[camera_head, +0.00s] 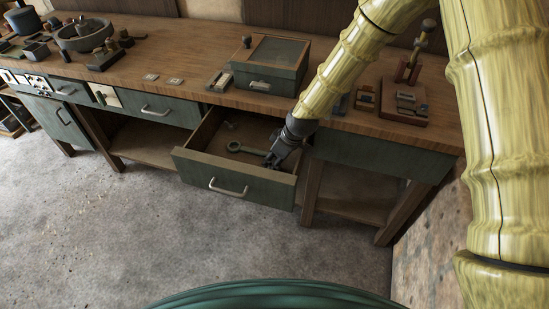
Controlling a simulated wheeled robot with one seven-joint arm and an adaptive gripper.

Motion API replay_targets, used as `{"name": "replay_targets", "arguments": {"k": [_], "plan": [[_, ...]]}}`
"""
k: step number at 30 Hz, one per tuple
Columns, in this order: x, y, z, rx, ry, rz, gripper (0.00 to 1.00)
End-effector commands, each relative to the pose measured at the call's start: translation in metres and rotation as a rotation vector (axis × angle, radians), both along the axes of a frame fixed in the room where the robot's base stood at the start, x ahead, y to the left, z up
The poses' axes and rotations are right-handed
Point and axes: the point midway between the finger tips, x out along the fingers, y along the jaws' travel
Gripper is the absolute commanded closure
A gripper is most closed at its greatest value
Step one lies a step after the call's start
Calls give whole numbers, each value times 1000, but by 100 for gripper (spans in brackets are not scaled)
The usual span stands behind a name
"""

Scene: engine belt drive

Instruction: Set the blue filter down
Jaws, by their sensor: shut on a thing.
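My gripper (273,160) is down inside the open drawer, near its right side. It appears shut on the handle end of a green ring-ended tool (235,147), which lies low in the drawer with its ring to the left. The fingertips are small and dark, so the exact grip is hard to see. I cannot make out a blue filter in my gripper. A small bluish thing (342,104) stands on the bench, partly hidden behind my arm; I cannot tell what it is.
The open drawer (235,188) juts out from the wooden workbench (185,55). A green lidded box (270,82) stands behind it. A stone-like bowl (84,36) and loose parts sit at left. A wooden fixture (405,105) sits at right. The bench's left middle is fairly clear.

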Motion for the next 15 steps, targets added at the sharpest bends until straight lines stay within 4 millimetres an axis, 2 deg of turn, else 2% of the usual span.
{"name": "replay_targets", "arguments": {"k": [9,10,13,15], "plan": [[0,0,-2,-1,-1,1,90],[0,0,-2,-1,-1,1,61],[0,0,-2,-1,-1,1,42],[0,0,-2,-1,-1,1,41]]}}
